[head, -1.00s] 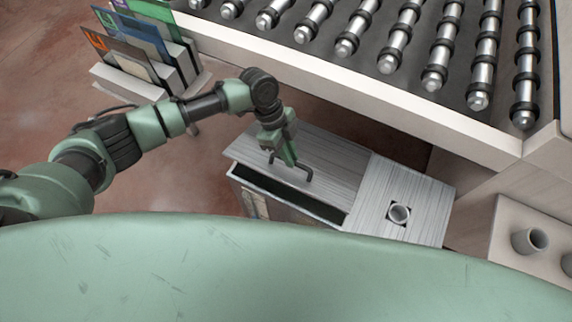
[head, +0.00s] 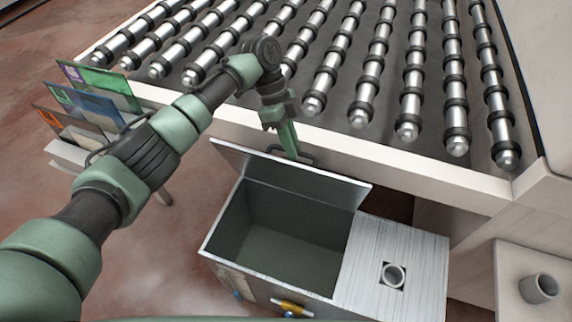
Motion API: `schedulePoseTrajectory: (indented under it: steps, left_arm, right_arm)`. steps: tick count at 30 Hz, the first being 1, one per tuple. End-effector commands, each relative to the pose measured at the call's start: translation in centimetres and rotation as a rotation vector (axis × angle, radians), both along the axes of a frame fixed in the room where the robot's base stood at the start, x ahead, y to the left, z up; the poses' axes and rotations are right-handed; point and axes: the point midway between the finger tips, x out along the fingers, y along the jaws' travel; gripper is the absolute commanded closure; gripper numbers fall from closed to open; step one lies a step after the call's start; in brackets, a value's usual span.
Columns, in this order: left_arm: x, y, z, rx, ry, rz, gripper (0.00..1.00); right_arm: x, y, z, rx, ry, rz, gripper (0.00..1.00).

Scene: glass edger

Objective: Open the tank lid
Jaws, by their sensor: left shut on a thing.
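The metal tank (head: 216,226) stands on the floor in front of the roller table, and its empty-looking interior is visible. Its lid (head: 310,186) is swung up on the far side, standing steeply with its inner face toward me. My left gripper (head: 291,153) is at the lid's far side, shut on the dark lid handle (head: 309,156), which is partly hidden behind the lid's upper edge. My right gripper is not in view.
The roller table (head: 440,184) runs close behind the raised lid. A fixed brushed top with a round port (head: 393,275) adjoins the tank's right side. Panels in a rack (head: 95,106) stand at left.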

Motion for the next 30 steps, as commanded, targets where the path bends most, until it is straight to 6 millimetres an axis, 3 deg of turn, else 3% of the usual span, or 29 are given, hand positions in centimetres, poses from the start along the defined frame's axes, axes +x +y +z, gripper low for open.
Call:
schedulePoseTrajectory:
  steps: [1, 6, 20, 21, 23, 30]
  left_arm:
    - [0.4, 0.0, -0.9, 0.009, 0.001, 0.008, 1.0]
    - [1.1, -0.2, -0.7, 0.01, 0.003, 0.008, 1.0]
    - [1.3, -0.1, -0.7, 0.014, 0.006, 0.009, 1.0]
    - [1.3, -0.1, -0.7, 0.014, 0.006, 0.009, 0.85]
    - [1.3, -0.1, -0.6, 0.014, 0.006, 0.009, 0.68]
    - [1.4, -0.2, -0.2, 0.008, 0.004, 0.005, 0.66]
  right_arm:
    - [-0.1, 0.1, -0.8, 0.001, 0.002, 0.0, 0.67]
    - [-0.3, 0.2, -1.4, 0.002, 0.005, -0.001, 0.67]
    - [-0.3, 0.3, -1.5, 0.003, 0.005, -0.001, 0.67]
    - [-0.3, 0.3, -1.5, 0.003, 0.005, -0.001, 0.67]
    - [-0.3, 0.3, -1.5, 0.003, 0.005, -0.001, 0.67]
    - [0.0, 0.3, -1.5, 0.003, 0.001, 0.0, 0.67]
